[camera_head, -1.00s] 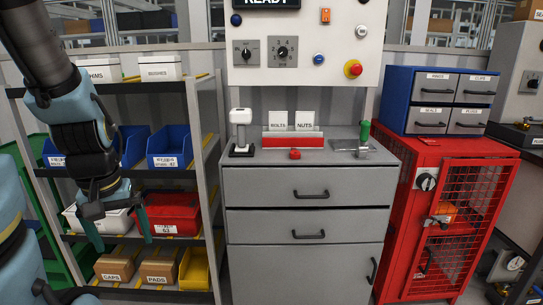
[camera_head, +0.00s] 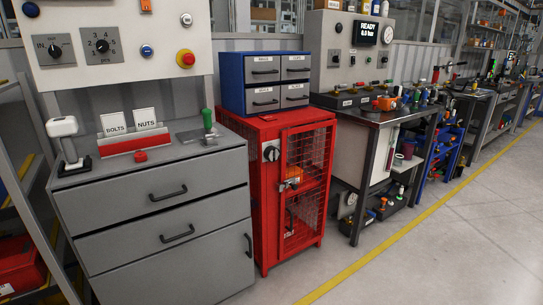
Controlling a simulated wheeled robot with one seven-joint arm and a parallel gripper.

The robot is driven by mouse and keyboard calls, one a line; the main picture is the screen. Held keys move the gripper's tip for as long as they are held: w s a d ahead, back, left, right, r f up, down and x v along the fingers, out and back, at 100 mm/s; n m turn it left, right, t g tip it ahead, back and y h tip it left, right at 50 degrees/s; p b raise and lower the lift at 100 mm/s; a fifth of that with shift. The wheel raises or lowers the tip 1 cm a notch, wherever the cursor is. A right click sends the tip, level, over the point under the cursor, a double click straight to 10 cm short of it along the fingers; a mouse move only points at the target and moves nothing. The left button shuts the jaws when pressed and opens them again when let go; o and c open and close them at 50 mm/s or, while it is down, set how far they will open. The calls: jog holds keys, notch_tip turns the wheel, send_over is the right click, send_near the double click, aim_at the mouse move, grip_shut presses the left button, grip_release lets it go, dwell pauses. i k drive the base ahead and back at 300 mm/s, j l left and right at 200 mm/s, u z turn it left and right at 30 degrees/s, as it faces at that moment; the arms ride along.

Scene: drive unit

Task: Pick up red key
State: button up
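I cannot make out a red key for certain in this view. A small orange-red piece (camera_head: 146,5) sits on the light wall panel at the top left, cut by the picture's edge and too small to identify. My gripper is out of view.
The grey drawer bench (camera_head: 150,210) is at the left, its drawers shut. A blue drawer box (camera_head: 237,82) sits on the red cabinet. A dark workbench (camera_head: 372,116) with tools stands to the right. Open floor (camera_head: 430,255) with a yellow line fills the lower right.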

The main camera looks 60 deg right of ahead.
aim_at(139, 156)
jog(key=i+l+u, duration=0.15)
jog(key=l+u, duration=0.15)
jog(key=l, duration=0.85)
jog(key=l+u, duration=0.3)
jog(key=l, duration=0.85)
